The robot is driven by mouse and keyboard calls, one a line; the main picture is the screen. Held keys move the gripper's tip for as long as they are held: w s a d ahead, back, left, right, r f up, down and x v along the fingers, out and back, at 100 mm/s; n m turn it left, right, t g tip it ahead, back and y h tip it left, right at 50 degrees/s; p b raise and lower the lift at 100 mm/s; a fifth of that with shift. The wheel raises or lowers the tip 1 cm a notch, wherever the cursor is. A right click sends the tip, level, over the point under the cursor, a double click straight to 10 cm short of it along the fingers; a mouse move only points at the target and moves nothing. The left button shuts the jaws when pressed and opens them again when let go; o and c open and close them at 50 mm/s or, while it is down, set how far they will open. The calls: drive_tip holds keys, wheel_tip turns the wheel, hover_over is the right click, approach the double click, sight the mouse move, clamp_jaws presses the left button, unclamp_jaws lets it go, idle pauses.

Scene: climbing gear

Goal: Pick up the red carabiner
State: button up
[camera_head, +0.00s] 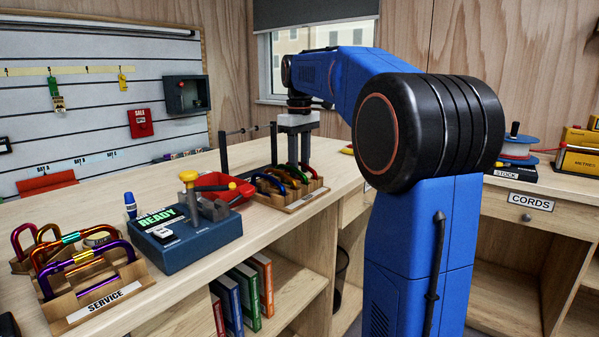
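My gripper (299,161) points straight down over the far part of a wooden rack (304,201) on the counter. Its two grey fingers stand apart with a gap between them. Several coloured carabiners stand in this rack, close together, beside and just in front of the fingertips. A red carabiner (287,174) appears to be among them, near the fingers. The carabiners overlap, and I cannot tell whether the fingertips touch one.
A second rack marked SERVICE (98,306) holds more carabiners at the near left. A blue READY device (185,247) and a red tray (238,194) stand between the racks. A dark rail (224,153) stands behind.

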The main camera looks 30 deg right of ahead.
clamp_jaws()
drive_tip(key=shift+r, duration=0.1)
wheel_tip(320, 180, up, 10)
drive_tip(key=shift+f, duration=0.1)
idle(0.4)
drive_tip(key=c, duration=0.7)
unclamp_jaws()
clamp_jaws()
